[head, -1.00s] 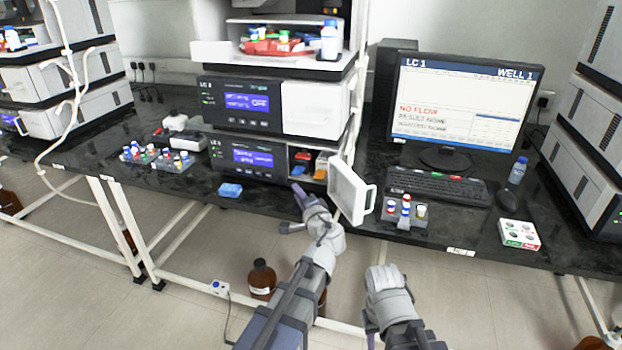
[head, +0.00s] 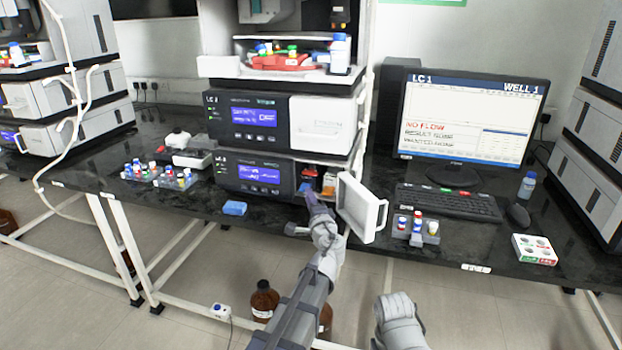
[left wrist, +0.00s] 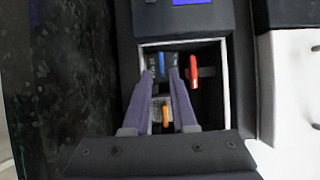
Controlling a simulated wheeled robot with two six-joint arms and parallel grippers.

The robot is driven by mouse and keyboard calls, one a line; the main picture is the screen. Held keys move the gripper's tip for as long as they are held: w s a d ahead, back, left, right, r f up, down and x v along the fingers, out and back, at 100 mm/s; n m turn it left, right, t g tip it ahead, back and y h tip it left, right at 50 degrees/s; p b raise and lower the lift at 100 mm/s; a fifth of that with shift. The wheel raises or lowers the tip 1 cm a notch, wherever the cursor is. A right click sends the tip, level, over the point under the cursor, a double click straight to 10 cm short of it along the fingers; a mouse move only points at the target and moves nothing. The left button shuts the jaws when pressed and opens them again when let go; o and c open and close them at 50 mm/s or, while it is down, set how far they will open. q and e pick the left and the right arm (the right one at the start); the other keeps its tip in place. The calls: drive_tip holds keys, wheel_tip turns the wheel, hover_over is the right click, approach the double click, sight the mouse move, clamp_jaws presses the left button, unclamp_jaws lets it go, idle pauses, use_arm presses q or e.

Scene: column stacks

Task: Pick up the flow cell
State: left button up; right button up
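The lower LC module has an open bay (left wrist: 207,100). In it I see a blue-marked part (left wrist: 162,65), a red-marked part (left wrist: 193,75) and an orange-marked part (left wrist: 165,116). No label shows which one is the flow cell. My left gripper (head: 309,195) reaches into the bay from the front. In the left wrist view its two purple fingers (left wrist: 164,66) stand apart, one on each side of the blue part. I cannot tell whether they touch it. Of my right arm only a piece shows at the bottom of the head view; its fingers are outside the frame.
The bay's white door (head: 360,208) stands open just right of my left gripper. A vial rack (head: 415,230) and a keyboard (head: 448,203) lie farther right. Brown bottles stand below.

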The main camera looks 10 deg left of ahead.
sight(309, 180)
use_arm(q)
drive_tip(key=x, duration=0.4)
drive_tip(key=shift+w+a+r, duration=0.1)
drive_tip(key=shift+w, duration=0.15)
drive_tip(key=shift+s, duration=0.1)
clamp_jaws()
idle(1.0)
